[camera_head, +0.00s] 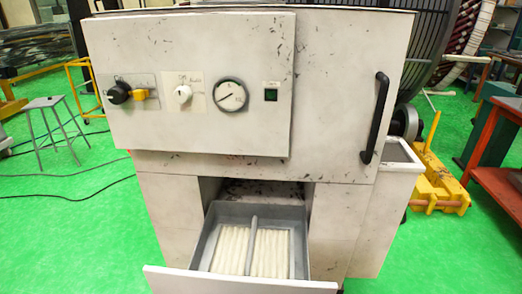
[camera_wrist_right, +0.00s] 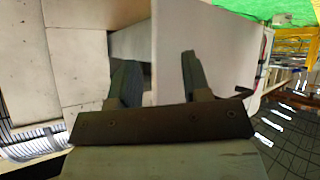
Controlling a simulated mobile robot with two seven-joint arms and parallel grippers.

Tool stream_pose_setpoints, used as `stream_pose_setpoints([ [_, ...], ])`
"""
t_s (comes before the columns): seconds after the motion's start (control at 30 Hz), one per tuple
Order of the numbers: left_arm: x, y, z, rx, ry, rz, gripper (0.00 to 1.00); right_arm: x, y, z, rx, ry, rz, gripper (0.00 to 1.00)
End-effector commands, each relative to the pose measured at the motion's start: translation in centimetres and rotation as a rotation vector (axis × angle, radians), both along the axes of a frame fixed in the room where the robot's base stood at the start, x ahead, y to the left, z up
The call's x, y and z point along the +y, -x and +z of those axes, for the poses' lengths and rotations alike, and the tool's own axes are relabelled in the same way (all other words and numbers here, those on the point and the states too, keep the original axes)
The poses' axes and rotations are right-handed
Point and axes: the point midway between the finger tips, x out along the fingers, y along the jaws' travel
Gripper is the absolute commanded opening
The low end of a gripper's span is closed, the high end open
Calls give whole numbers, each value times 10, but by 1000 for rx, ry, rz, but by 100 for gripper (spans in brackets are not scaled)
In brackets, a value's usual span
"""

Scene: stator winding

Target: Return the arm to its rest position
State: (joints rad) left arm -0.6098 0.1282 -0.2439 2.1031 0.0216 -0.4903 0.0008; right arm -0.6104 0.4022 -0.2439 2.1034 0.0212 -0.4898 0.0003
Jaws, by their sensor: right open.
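My right gripper (camera_wrist_right: 158,62) shows in the right wrist view with its two dark fingers apart and nothing between them. Pale cabinet-like panels (camera_wrist_right: 80,65) lie beyond the fingers; I cannot tell how far off they are. No arm or gripper of mine shows in the head view, and my left gripper is in neither view. In the head view a worn white machine cabinet (camera_head: 335,90) stands in front of me. Its lower drawer (camera_head: 205,245) is pulled out and holds a grey divided tray with rows of white rods (camera_head: 233,248).
The cabinet has a control panel with a gauge (camera_head: 230,95), knobs and a black vertical handle (camera_head: 375,118). A stool (camera_head: 45,103) stands at left. A yellow stand (camera_head: 437,185) and a red table (camera_head: 497,185) are at right. Green floor at left is mostly clear, with cables.

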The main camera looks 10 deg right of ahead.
Motion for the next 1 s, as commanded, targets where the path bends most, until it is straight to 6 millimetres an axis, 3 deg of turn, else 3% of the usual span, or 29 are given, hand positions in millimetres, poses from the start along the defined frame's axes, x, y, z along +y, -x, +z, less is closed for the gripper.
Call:
stream_pose_setpoints([
  [0.1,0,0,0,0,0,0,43,28,-3,4,0,-88,-62,44],
  [0.37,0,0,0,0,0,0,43,72,-11,16,0,-235,-164,44],
  [0.4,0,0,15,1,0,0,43,70,-11,30,0,-230,-163,44],
  [0.73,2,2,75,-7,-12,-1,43,65,-7,87,-3,-209,-157,44],
  [1.0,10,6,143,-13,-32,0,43,59,-3,154,-8,-191,-156,44],
])
